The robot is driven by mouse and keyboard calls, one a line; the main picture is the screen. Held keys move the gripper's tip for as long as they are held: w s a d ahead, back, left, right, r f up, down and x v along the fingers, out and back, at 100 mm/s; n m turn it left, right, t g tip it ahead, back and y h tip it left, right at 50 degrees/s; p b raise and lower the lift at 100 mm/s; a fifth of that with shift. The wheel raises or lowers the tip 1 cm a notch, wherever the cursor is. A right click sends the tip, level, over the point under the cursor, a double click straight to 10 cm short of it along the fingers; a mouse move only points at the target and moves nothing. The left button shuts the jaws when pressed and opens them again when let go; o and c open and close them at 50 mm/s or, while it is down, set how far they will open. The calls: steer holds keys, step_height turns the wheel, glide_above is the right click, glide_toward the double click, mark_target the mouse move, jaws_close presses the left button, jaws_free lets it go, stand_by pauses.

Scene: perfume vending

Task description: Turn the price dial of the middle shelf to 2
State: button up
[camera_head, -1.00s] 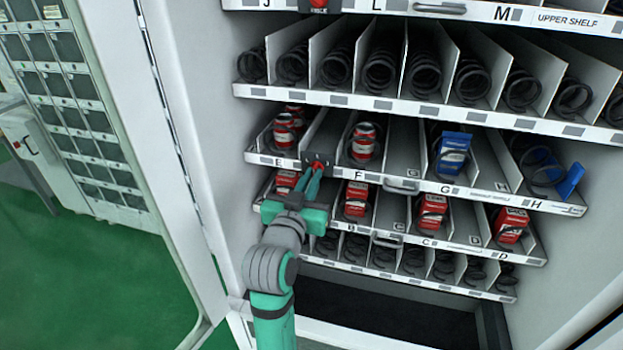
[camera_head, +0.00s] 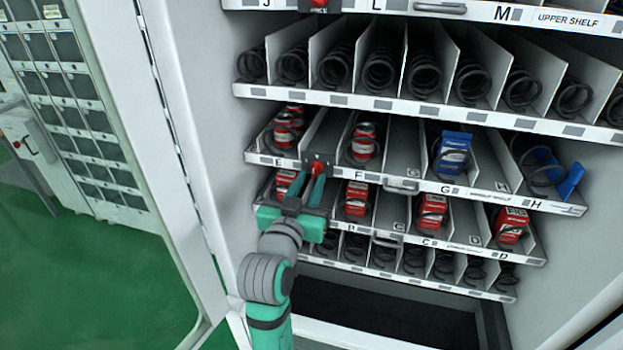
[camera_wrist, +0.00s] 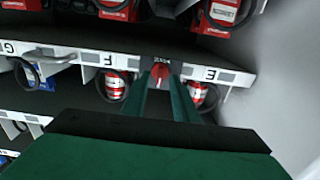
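The red price dial (camera_head: 317,167) sits on a dark plate on the front edge of the middle shelf (camera_head: 430,187), between labels E and F. In the wrist view the dial (camera_wrist: 160,70) shows beyond my fingertips, roughly centred between them. The number it points to is too small to read. My gripper (camera_head: 313,180) is just below and in front of the dial, its two green fingers apart with a gap between them. It also shows in the wrist view (camera_wrist: 161,82). Whether a fingertip touches the dial, I cannot tell.
Red cans (camera_head: 364,142) and a blue box (camera_head: 453,155) stand on the middle shelf. Red boxes (camera_head: 432,213) stand on the shelf below, close to my gripper. The upper shelf (camera_head: 400,105) holds empty coils. A white side wall (camera_head: 215,90) stands at left.

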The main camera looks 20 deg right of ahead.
steer(key=v, duration=0.9)
